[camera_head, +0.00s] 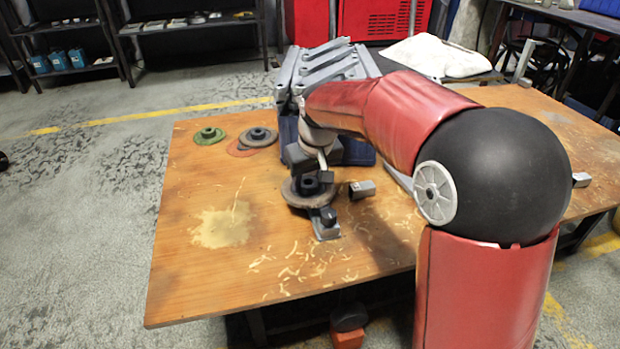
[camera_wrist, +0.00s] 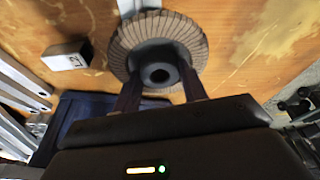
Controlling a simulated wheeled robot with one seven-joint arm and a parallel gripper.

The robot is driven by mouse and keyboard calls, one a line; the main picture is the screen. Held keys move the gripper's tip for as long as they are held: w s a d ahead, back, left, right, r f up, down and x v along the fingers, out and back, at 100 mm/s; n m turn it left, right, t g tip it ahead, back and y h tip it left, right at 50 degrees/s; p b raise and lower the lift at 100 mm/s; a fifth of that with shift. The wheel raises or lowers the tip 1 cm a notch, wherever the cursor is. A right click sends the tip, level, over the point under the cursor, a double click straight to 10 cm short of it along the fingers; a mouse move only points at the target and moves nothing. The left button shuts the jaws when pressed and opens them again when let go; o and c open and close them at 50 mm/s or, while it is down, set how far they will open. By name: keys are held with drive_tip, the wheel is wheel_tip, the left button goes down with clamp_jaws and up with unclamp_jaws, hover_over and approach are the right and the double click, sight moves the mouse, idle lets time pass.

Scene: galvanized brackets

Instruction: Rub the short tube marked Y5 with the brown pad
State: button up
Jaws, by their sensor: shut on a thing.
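My gripper (camera_head: 318,176) is shut on the dark knob of the brown pad (camera_head: 293,197), a round ribbed disc. In the wrist view the brown pad (camera_wrist: 122,43) shows between my two fingers (camera_wrist: 160,88). A grey metal piece with a dark block on it (camera_head: 326,231) lies just in front of the pad; in the wrist view its end (camera_wrist: 137,6) is partly hidden by the pad, and I cannot tell whether they touch. A short square tube (camera_head: 364,190) lies to the right of the pad, also in the wrist view (camera_wrist: 67,56). I cannot read Y5 on either piece.
A green disc (camera_head: 209,136) and a grey disc on a reddish one (camera_head: 258,137) lie at the back left of the wooden table (camera_head: 180,250). Grey metal lengths (camera_head: 325,65) rest over a dark blue bin (camera_head: 357,152).

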drive_tip(key=shift+d+r+p, duration=0.1)
drive_tip(key=shift+r+p, duration=2.35)
drive_tip(key=shift+r, duration=1.05)
